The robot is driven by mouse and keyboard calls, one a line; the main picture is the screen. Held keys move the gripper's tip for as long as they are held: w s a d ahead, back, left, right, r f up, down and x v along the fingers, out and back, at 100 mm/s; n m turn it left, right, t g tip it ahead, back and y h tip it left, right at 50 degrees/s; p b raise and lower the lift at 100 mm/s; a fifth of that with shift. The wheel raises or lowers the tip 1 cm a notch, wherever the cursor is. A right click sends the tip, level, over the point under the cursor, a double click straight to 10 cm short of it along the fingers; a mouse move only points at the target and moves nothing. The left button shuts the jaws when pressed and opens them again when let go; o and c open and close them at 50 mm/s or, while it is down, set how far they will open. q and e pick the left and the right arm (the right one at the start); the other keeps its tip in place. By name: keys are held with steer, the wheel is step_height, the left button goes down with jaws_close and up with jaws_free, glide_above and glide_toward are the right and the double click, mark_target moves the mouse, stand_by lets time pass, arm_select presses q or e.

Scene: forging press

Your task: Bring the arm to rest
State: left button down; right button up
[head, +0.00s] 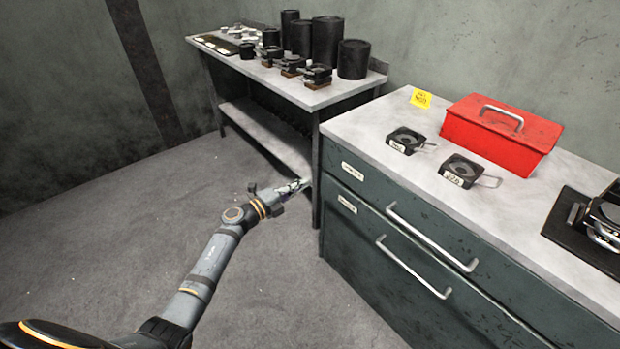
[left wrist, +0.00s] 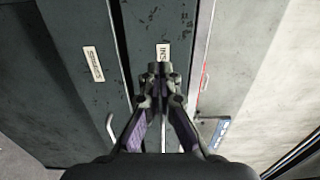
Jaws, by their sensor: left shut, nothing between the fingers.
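My left arm reaches in from the bottom left of the head view. Its gripper (head: 296,186) is over the floor, left of the dark green drawer cabinet (head: 345,235). In the left wrist view the gripper (left wrist: 160,72) is shut, its fingertips together with nothing between them. Behind the fingers the cabinet's drawer fronts (left wrist: 70,85) show, with small white labels. I cannot tell the exact gap between the fingertips and the cabinet. My right gripper is not in view.
On the cabinet top are a red toolbox (head: 500,133), two black numbered dies (head: 466,170) with handles, and a yellow note (head: 420,98). A bench (head: 310,100) at the back holds several black cylinders. Open grey floor (head: 110,230) lies to the left.

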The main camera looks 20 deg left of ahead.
arm_select(q)
steer(key=s+a+f+n+y, duration=0.35)
steer(key=f+n, duration=0.25)
steer(key=f, duration=0.4)
steer(key=s+a+f+n+y, duration=0.3)
steer(key=s+f+n+y, duration=0.15)
steer(key=f, duration=0.55)
steer(key=s+a+f+n+g+y, duration=0.2)
steer(key=s+f+n+g, duration=0.25)
steer(key=s+f, duration=0.55)
steer(key=s+a+f+n+g+y, duration=0.1)
steer(key=s+a+f+n+g, duration=0.3)
steer(key=s+f, duration=0.7)
steer(key=s+d+f+n+g, duration=0.2)
steer(key=s+f+n, duration=0.15)
steer(key=s, duration=0.85)
steer(key=s+d+f+n+g, duration=0.2)
steer(key=s+d+f+g, duration=0.15)
steer(key=s, duration=0.75)
step_height(320, 180, up, 12)
steer(key=s+p, duration=0.2)
steer(key=p, duration=1)
steer(key=shift+a+f+p, duration=0.2)
steer(key=shift+f+p, duration=0.05)
steer(key=shift+p, duration=0.1)
